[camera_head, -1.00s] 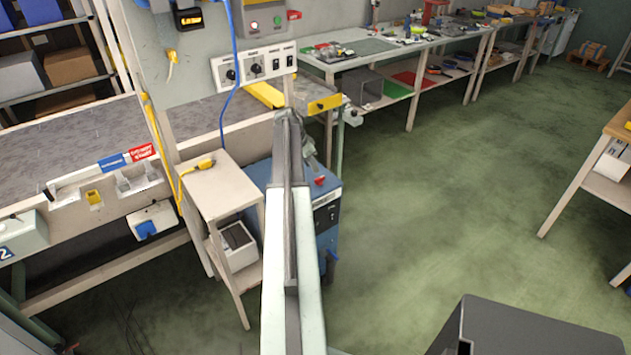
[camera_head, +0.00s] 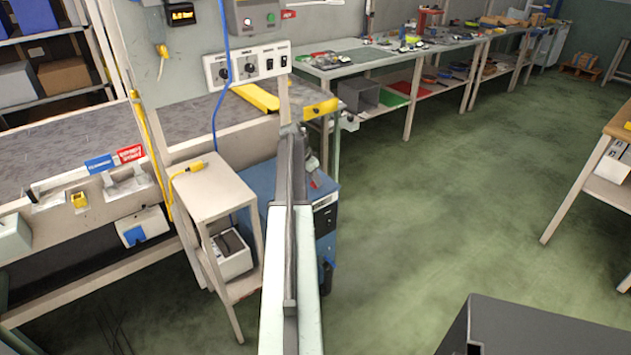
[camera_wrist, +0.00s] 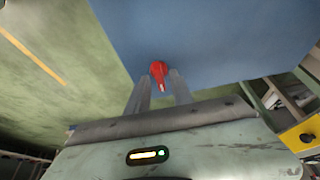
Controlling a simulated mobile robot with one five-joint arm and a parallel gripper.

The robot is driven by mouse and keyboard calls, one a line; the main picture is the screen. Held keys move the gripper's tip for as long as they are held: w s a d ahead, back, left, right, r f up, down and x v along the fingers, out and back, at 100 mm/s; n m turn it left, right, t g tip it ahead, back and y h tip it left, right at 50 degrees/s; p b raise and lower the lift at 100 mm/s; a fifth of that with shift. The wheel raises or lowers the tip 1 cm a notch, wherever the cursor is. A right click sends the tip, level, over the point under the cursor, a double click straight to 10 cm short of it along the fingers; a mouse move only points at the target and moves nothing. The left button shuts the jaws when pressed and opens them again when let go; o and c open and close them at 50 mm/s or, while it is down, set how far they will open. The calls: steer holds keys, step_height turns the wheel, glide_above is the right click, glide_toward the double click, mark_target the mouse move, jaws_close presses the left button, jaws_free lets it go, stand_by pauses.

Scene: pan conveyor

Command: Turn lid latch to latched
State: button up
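The lid latch (camera_wrist: 158,70) is a small red lever with a pale mark at its lower end, on the blue lid surface (camera_wrist: 225,45) in the wrist view. My gripper (camera_wrist: 160,82) is open. Its two grey fingers stand apart, with the red latch showing between their tips. I cannot tell whether either finger touches it. In the head view the blue cabinet (camera_head: 326,220) stands ahead, partly hidden behind my arm. A small bit of red, likely the latch, shows near my gripper.
A small beige stand (camera_head: 208,190) with a white bin (camera_head: 233,262) on its lower shelf is just left of the cabinet. A conveyor bench (camera_head: 60,150) runs along the left. A long workbench (camera_head: 345,62) stands behind.

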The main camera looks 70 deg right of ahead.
jaws_close()
steer(key=shift+n, duration=0.3)
steer(key=n+t, duration=0.1)
steer(key=n, duration=0.2)
steer(key=shift+s+a, duration=0.1)
steer(key=shift+s, duration=0.05)
steer(key=n+t, duration=0.1)
steer(key=n, duration=0.1)
steer(key=n+t, duration=0.1)
steer(key=n, duration=0.2)
steer(key=shift+s+h, duration=0.1)
steer(key=shift+h, duration=0.2)
steer(key=n+t, duration=0.1)
steer(key=n, duration=0.1)
steer(key=n+t+y, duration=0.1)
steer(key=n, duration=0.2)
steer(key=shift+s, duration=0.15)
steer(key=shift+d+n+t+y, duration=0.1)
steer(key=shift+n+t+y, duration=0.2)
steer(key=shift+n, duration=0.75)
steer(key=shift+d+n+t+y, duration=0.1)
steer(key=shift+n+t+y, duration=0.15)
steer(key=shift+n, duration=0.8)
steer(key=shift+s, duration=0.1)
